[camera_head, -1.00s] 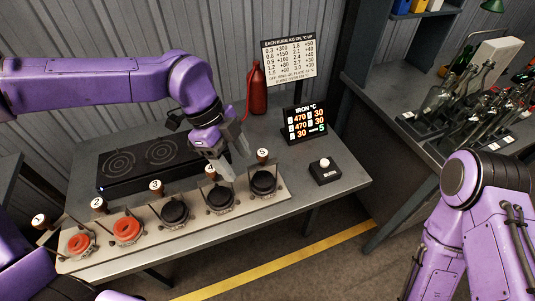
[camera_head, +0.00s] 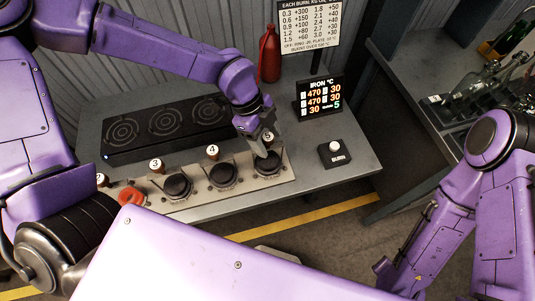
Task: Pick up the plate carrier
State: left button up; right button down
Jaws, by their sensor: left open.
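A long pale rack (camera_head: 208,203) on the grey bench holds a row of round moulds with numbered knobs. Mould five (camera_head: 267,164), mould four (camera_head: 223,176) and mould three (camera_head: 178,187) have dark tops. An orange-red mould (camera_head: 131,197) shows at the left, partly hidden by my body. I cannot tell which part is the plate carrier. My left gripper (camera_head: 263,147) is open and points down at mould five, beside its knob (camera_head: 268,137). I cannot tell whether it touches. My right arm is at the right; its gripper is not visible.
A black burner unit (camera_head: 170,128) lies behind the rack. A red bottle (camera_head: 269,56), an iron temperature display (camera_head: 320,97) and a burn button box (camera_head: 335,153) stand on the bench. A second bench (camera_head: 410,60) with glassware is at the right.

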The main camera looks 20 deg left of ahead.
pick_arm(q)
jog(key=shift+w+d+f, duration=0.25)
jog(key=shift+f, duration=0.3)
jog(key=shift+s+r, duration=0.1)
jog(key=shift+s, duration=0.1)
jog(key=shift+s+r, duration=0.1)
jog(key=shift+s, duration=0.15)
jog(key=c, duration=0.9)
jog(key=shift+w, duration=0.1)
grip_shut()
